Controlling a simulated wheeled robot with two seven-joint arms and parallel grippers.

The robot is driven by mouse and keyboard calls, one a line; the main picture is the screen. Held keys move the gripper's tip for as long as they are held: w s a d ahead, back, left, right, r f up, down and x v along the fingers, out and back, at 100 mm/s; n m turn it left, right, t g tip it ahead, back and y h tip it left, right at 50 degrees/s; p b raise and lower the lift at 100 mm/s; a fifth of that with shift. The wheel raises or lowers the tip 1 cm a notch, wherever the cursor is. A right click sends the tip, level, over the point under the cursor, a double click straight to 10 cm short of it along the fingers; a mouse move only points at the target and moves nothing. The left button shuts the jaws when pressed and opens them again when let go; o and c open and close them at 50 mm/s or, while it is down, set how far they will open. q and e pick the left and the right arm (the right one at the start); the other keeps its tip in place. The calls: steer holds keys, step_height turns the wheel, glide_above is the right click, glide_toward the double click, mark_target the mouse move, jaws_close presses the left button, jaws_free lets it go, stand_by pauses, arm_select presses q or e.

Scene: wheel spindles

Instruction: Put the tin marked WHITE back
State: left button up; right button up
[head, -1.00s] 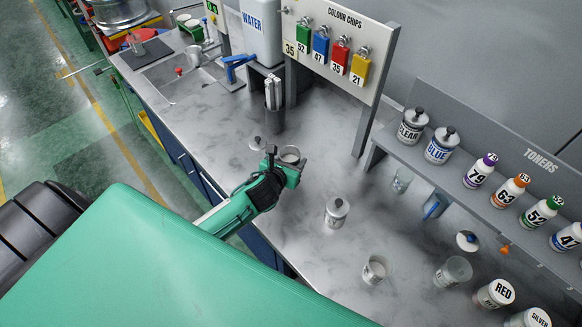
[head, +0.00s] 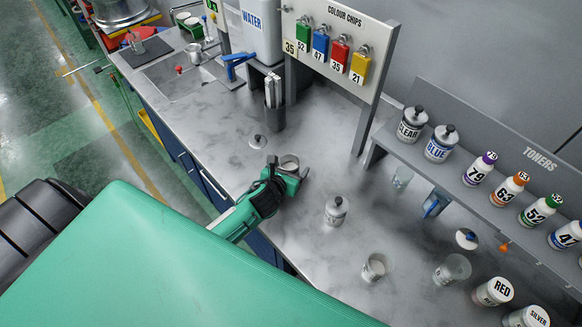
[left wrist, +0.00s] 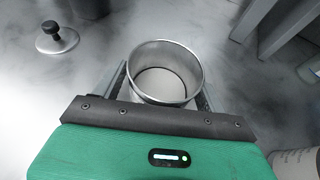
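My left gripper (head: 290,170) is around an open metal tin (head: 289,160), which has no lid on. In the left wrist view the tin (left wrist: 165,72) sits between the two fingers, with a pale inside; its label is hidden. A loose lid with a black knob (head: 257,141) lies on the bench beyond the gripper; it also shows in the left wrist view (left wrist: 56,38). A lidded tin (head: 336,211) stands on the bench right of the gripper; its label is too small to read. No WHITE marking is readable. My right gripper is not in view.
The toner shelf (head: 500,135) at the right bears tins marked CLEAR (head: 411,124) and BLUE (head: 440,144) and several numbered bottles. A dark holder (head: 274,117) stands behind.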

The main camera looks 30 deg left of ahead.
arm_select(q)
steer(key=shift+r, duration=0.2)
steer(key=shift+s, duration=0.2)
steer(key=b+v, duration=0.2)
steer(key=v, duration=0.9)
steer(key=shift+s+r, duration=0.1)
steer(key=shift+s, duration=0.2)
